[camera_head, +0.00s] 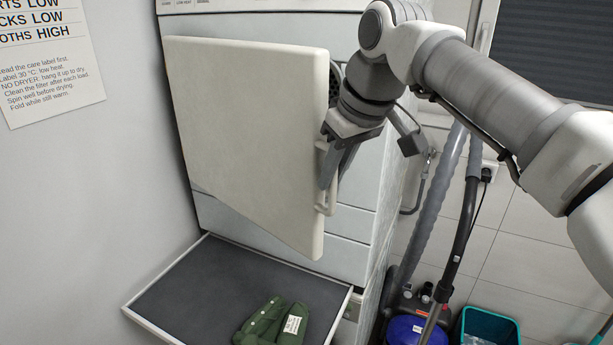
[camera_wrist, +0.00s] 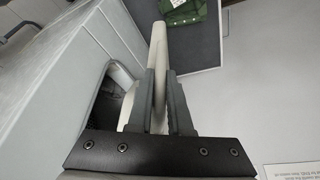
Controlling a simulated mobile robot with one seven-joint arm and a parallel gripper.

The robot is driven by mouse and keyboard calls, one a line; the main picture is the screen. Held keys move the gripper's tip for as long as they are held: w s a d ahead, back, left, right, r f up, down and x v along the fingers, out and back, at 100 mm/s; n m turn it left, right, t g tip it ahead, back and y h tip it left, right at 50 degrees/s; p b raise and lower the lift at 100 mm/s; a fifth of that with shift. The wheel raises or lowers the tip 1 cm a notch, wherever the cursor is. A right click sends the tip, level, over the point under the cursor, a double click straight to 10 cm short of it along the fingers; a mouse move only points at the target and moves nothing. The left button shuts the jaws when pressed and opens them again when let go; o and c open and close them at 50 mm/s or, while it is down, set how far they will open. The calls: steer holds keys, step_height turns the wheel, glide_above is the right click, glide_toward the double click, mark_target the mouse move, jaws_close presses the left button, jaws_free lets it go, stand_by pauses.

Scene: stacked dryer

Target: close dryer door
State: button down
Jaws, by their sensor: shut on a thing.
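The dryer door (camera_head: 250,130) is a cream square panel standing partly open in front of the dryer (camera_head: 360,220). A cream bar handle (camera_head: 320,197) is on its right edge. My gripper (camera_head: 328,185) is at that edge, with its fingers around the handle. In the wrist view my gripper (camera_wrist: 160,90) is shut on the handle, and the door (camera_wrist: 158,45) shows edge-on, extending away between the fingers. The dryer's dark opening (camera_wrist: 103,110) shows to the left. The exact finger contact is partly hidden.
A pull-out shelf (camera_head: 190,285) below the door holds folded green cloth (camera_head: 272,322). A vacuum cleaner (camera_head: 408,328) and a teal bin (camera_head: 488,326) stand on the floor to the right. A wall is close on the left.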

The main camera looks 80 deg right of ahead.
steer(key=s+d+n+p, duration=0.2)
steer(key=s+d, duration=0.1)
steer(key=d, duration=0.5)
steer(key=shift+s+y, duration=0.25)
steer(key=shift+y, duration=0.05)
steer(key=shift+r, duration=0.1)
steer(key=c, duration=0.8)
jaws_free()
steer(key=shift+c, duration=0.2)
steer(key=p+v, duration=0.2)
steer(key=v, duration=1.5)
steer(key=shift+s+a, duration=0.15)
steer(key=shift+s, duration=0.2)
